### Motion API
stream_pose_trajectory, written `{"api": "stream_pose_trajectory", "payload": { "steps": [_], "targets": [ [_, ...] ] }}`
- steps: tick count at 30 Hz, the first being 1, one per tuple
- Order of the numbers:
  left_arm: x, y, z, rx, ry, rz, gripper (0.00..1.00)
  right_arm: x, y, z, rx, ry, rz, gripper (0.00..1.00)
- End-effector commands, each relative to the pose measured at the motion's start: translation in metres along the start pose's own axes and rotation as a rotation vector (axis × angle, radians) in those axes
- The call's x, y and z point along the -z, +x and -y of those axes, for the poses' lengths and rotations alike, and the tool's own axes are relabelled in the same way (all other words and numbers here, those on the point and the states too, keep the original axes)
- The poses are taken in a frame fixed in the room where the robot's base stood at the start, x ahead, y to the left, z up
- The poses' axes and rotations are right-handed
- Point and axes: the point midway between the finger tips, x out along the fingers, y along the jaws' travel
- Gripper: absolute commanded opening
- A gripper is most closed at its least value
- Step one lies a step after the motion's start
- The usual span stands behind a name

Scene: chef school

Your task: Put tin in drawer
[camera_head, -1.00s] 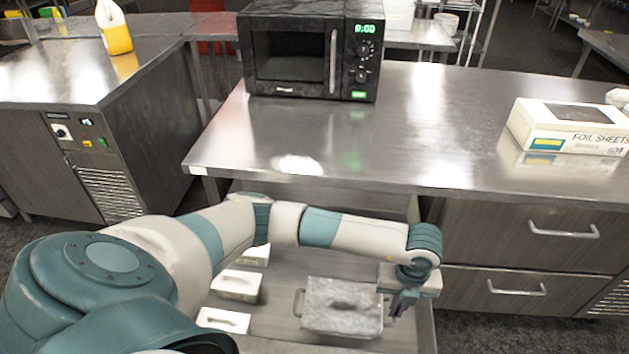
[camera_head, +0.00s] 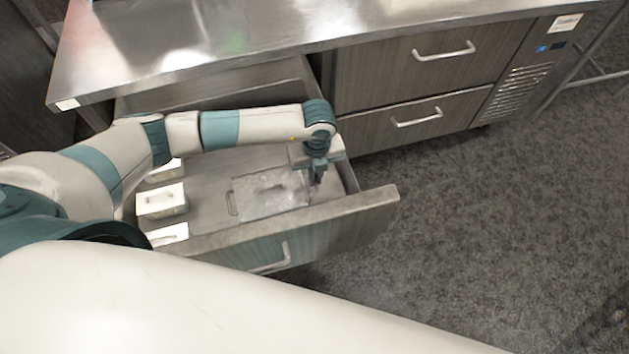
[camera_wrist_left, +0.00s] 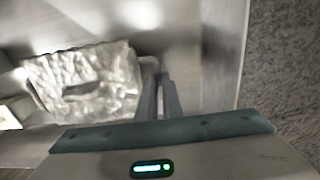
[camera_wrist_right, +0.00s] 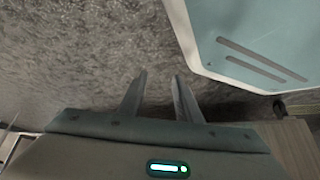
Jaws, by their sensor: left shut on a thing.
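The tin (camera_head: 268,196) is a grey, foil-like box with a handle at each short end. It lies inside the open drawer (camera_head: 340,214), toward the right side. My left gripper (camera_head: 317,184) reaches down into the drawer at the tin's right end. In the left wrist view, its fingers (camera_wrist_left: 162,82) are close together around the handle beside the tin (camera_wrist_left: 88,85). My right gripper (camera_wrist_right: 159,76) is open and empty in the right wrist view, above the dark floor.
Several small white lidded boxes (camera_head: 161,201) stand in the left of the drawer. The steel counter (camera_head: 200,40) overhangs its back. Shut drawers (camera_head: 425,65) are to the right. The speckled floor (camera_head: 460,210) is clear. My pale arm link crosses the bottom of the head view.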

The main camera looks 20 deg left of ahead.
Motion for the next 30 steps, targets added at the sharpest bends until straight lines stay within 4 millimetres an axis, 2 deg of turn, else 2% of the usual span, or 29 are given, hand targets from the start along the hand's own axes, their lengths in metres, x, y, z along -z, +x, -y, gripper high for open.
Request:
{"api": "stream_pose_trajectory", "payload": {
  "steps": [4,8,15,20,30],
  "targets": [
    [0.0,0.001,0.0,0.0,0.0,0.0,0.0,0.004,0.0,0.0,0.0,0.0,-0.005,0.31],
    [0.0,0.01,0.0,-0.001,-0.001,0.001,0.0,0.005,-0.002,0.0,0.0,0.0,-0.004,0.31],
    [0.0,0.035,0.001,-0.001,-0.001,0.001,0.0,-0.009,-0.004,0.0,-0.001,0.0,0.033,0.31],
    [0.0,0.037,0.001,0.0,0.0,0.001,0.0,-0.018,-0.004,-0.001,-0.001,0.0,0.047,0.31],
    [0.0,0.039,0.001,0.0,0.0,0.001,0.0,-0.011,-0.002,-0.001,-0.001,0.0,0.029,0.31]
  ]
}}
